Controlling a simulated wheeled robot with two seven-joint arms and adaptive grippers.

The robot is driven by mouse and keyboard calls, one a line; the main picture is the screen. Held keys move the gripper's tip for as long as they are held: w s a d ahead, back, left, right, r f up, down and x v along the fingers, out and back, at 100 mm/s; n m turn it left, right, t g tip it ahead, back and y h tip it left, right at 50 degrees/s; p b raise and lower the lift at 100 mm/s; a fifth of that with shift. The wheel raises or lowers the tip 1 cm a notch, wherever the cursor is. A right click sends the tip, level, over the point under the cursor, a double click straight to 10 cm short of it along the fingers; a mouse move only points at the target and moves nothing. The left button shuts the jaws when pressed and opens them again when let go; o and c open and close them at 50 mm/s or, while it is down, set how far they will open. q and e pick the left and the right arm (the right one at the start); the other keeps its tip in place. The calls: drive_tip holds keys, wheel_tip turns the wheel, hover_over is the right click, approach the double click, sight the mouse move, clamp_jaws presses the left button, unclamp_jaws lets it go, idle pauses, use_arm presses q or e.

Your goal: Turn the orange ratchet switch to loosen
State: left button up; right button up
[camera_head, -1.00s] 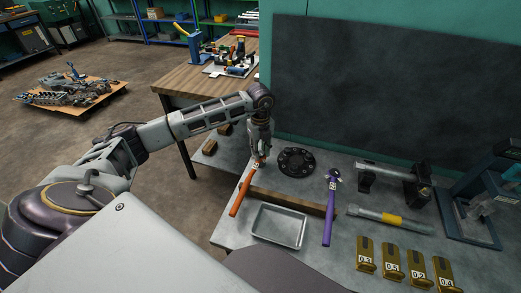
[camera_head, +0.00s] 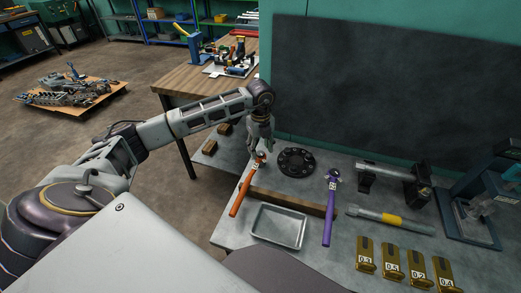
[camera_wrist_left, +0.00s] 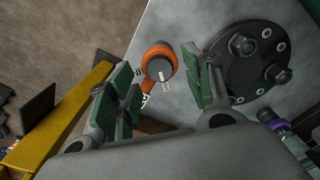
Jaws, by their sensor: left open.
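The orange ratchet (camera_head: 244,188) lies on the grey bench, its head toward the back and its handle toward the front left. In the left wrist view its round orange head (camera_wrist_left: 158,62) shows a grey switch (camera_wrist_left: 159,74) on top. My left gripper (camera_head: 261,150) is open above the ratchet head. In the left wrist view the green-padded fingers (camera_wrist_left: 163,92) stand apart on either side of the head, not touching it as far as I can see. The ratchet's handle is mostly hidden in that view. My right gripper is out of view.
A black round flange (camera_head: 297,162) lies just right of the ratchet head. A purple ratchet (camera_head: 329,212), a metal tray (camera_head: 257,232), a grey torch-like tool (camera_head: 390,219) and several numbered brass blocks (camera_head: 364,252) are on the bench (camera_head: 340,262).

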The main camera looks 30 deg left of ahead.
sight(260, 153)
use_arm(q)
wheel_tip(260, 153, up, 11)
drive_tip(key=shift+f, duration=0.15)
idle(0.4)
drive_tip(key=shift+s+f, duration=0.1)
idle(0.5)
